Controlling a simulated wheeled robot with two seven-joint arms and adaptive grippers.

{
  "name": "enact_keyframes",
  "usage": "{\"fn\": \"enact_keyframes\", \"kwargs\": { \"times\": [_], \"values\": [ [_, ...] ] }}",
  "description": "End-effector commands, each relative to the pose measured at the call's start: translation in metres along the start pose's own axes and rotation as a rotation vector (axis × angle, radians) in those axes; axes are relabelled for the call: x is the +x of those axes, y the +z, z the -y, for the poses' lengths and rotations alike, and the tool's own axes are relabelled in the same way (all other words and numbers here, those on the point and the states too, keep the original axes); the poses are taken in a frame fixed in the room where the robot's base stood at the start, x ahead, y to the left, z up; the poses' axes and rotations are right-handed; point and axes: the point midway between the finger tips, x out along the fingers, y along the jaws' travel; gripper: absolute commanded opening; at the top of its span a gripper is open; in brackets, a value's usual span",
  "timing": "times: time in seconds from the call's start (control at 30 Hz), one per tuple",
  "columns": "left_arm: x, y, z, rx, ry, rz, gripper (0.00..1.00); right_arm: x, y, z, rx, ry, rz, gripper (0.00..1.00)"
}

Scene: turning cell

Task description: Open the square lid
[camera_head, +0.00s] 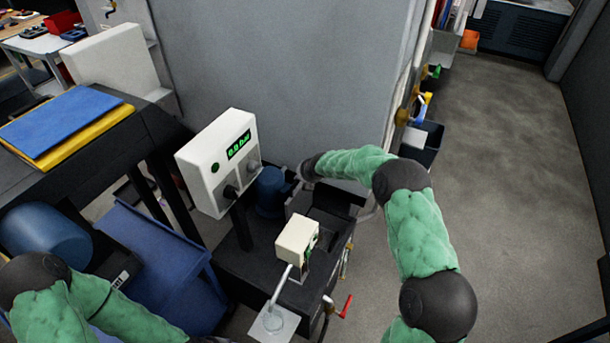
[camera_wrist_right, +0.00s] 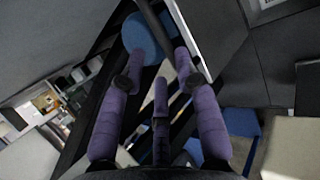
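My right gripper (camera_wrist_right: 160,65) shows purple fingers in the right wrist view. They are spread apart with nothing between them. In the head view the right arm reaches in from the lower right, and its dark wrist end (camera_head: 307,170) is beside a blue rounded part (camera_head: 271,190). The fingers are hard to make out there. A blue round thing (camera_wrist_right: 148,38) lies beyond the fingertips in the wrist view. A black machine top with a squarish dark recess (camera_head: 331,228) sits below the right forearm. I cannot tell for sure which part is the square lid. My left gripper is out of view.
A white control box (camera_head: 217,162) with a green display stands left of the blue part. A small cream box (camera_head: 297,238) and a light square plate (camera_head: 273,322) are in front. A red-handled lever (camera_head: 347,306) is at right. Open floor (camera_head: 500,170) lies farther right.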

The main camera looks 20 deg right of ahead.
Motion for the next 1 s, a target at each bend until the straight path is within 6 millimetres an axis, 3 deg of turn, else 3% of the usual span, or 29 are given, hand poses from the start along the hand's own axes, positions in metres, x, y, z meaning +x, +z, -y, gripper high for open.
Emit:
{"fn": "enact_keyframes", "kwargs": {
  "times": [0.1, 0.3, 1.0],
  "values": [
    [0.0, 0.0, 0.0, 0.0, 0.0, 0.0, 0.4, -0.016, 0.0, 0.0, 0.0, 0.0, 0.0, 0.32],
    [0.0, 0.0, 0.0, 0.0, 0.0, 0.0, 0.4, -0.03, -0.001, 0.001, 0.0, -0.001, -0.001, 0.32],
    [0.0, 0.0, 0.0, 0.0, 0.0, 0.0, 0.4, -0.033, -0.001, 0.001, 0.001, -0.002, -0.001, 0.32]
  ]
}}
